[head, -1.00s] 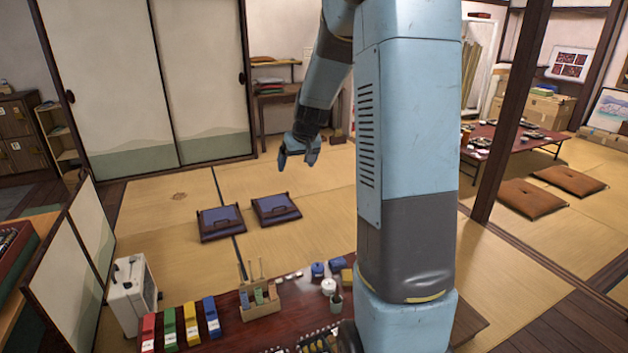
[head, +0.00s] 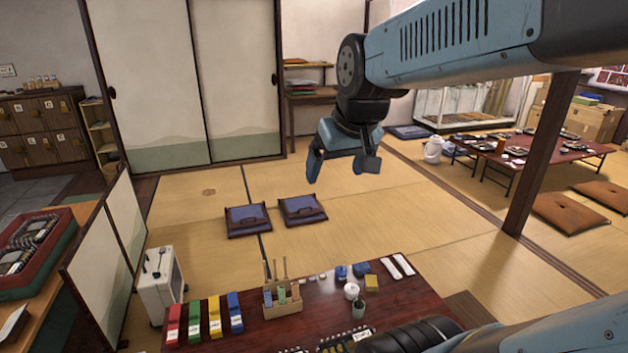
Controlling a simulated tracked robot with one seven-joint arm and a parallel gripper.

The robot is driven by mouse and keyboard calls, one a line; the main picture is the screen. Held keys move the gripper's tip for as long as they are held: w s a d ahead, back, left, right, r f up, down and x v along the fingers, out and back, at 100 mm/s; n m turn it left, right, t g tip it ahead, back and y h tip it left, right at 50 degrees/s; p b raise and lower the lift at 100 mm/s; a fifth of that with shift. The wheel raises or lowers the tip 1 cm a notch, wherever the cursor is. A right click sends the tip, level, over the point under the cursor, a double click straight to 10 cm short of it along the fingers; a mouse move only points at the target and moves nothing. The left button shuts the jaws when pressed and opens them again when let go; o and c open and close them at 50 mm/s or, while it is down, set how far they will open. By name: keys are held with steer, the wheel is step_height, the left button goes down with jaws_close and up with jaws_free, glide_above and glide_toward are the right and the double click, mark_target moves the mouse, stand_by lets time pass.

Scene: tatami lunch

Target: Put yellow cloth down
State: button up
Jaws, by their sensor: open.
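My gripper (head: 340,167) hangs in the air above the tatami, beyond the low table, with its fingers apart and nothing visible between them. A small yellow block (head: 371,283) sits farther right on the table, beside a white pot (head: 351,291). My gripper is well apart from both yellow things.
A wooden holder (head: 283,309) with upright sticks stands mid-table. Two white strips (head: 397,266) lie at the table's far right. Two blue cushions (head: 248,221) lie on the tatami. A wooden post (head: 541,155) stands right. Open floor (head: 390,215) lies beyond the table.

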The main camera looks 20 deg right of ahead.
steer(key=s+a, duration=0.1)
steer(key=s, duration=0.5)
steer(key=shift+a+f, duration=0.15)
steer(key=shift+f, duration=0.05)
stand_by(1.0)
